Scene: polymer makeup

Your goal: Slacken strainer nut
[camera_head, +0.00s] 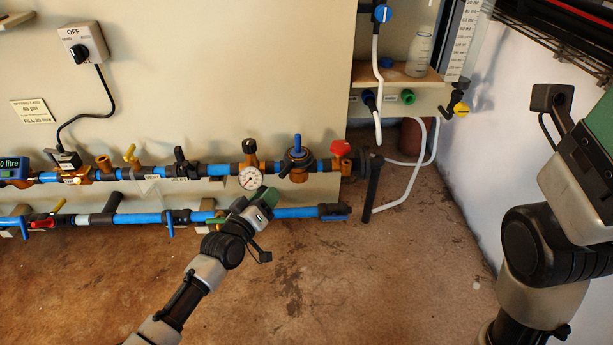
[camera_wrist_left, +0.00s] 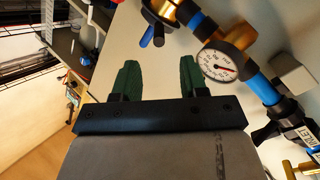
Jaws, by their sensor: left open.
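I cannot tell for sure which fitting is the strainer nut. The upper blue pipe line carries brass fittings, among them a brass body with a red knob (camera_head: 340,150), a blue-handled valve (camera_head: 297,155) and a brass gauge fitting (camera_head: 249,148). My left gripper (camera_head: 266,197) is in front of the pipes, just below the pressure gauge (camera_head: 250,178). In the left wrist view its green fingers (camera_wrist_left: 158,78) are apart with nothing between them, and the gauge (camera_wrist_left: 217,65) is to their right. My right gripper (camera_head: 598,125) is cut off at the right edge; its fingertips are hidden.
A lower blue pipe (camera_head: 305,212) runs beneath the upper line, close to my left gripper. A black angled pipe end (camera_head: 373,185) and white hoses (camera_head: 412,190) are to the right. A shelf (camera_head: 400,75) holds a bottle (camera_head: 419,52). The floor in front is clear.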

